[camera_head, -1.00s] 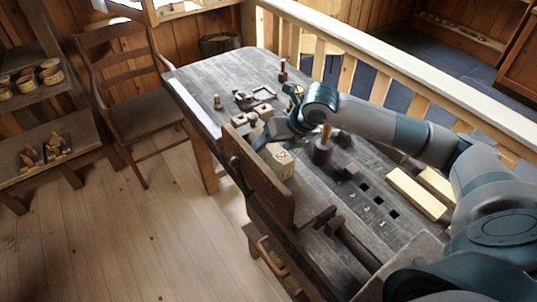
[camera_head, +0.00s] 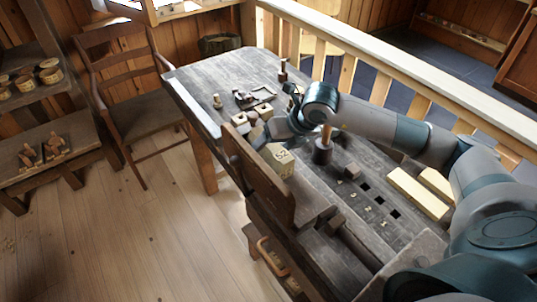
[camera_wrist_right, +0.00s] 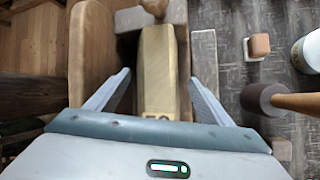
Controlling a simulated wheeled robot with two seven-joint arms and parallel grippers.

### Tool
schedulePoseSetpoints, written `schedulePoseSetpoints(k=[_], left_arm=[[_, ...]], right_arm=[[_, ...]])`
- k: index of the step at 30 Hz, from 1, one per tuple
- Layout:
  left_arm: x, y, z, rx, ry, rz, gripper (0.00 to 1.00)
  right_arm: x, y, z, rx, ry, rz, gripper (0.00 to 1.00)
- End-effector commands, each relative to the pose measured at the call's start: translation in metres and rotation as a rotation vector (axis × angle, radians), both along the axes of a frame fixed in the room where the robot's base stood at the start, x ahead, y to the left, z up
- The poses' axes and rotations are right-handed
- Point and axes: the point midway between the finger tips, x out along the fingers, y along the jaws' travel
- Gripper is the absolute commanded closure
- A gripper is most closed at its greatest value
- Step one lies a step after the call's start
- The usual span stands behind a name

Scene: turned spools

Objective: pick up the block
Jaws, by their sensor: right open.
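The block (camera_head: 280,161) is pale wood with a dark number on its face. It sits on the workbench beside the upright brown board. In the right wrist view the block (camera_wrist_right: 158,65) stands between my two fingers, with a gap visible on each side. My right gripper (camera_wrist_right: 160,80) is open. In the head view the right gripper (camera_head: 270,134) is just behind the block, its fingertips partly hidden. My left gripper is not in view.
A brown board (camera_head: 258,175) stands along the bench's left edge. A dark mallet-like piece with an upright handle (camera_head: 322,153) is close on the right. Small wooden pieces (camera_head: 264,110) lie beyond the gripper. Pale bars (camera_head: 416,193) lie at the right.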

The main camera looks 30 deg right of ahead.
Motion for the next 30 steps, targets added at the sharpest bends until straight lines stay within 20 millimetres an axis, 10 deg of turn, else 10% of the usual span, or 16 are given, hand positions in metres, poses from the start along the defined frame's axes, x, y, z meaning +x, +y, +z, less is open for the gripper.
schedulePoseSetpoints(k=[7, 13, 30], left_arm=[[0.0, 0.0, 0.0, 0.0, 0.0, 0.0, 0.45], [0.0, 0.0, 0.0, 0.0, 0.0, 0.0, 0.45], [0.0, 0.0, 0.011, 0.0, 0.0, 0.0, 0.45]], right_arm=[[0.0, 0.0, 0.0, 0.0, 0.0, 0.0, 0.26], [0.0, 0.0, 0.0, 0.0, 0.0, 0.0, 0.71], [0.0, 0.0, 0.007, -0.001, 0.0, 0.0, 0.72]])
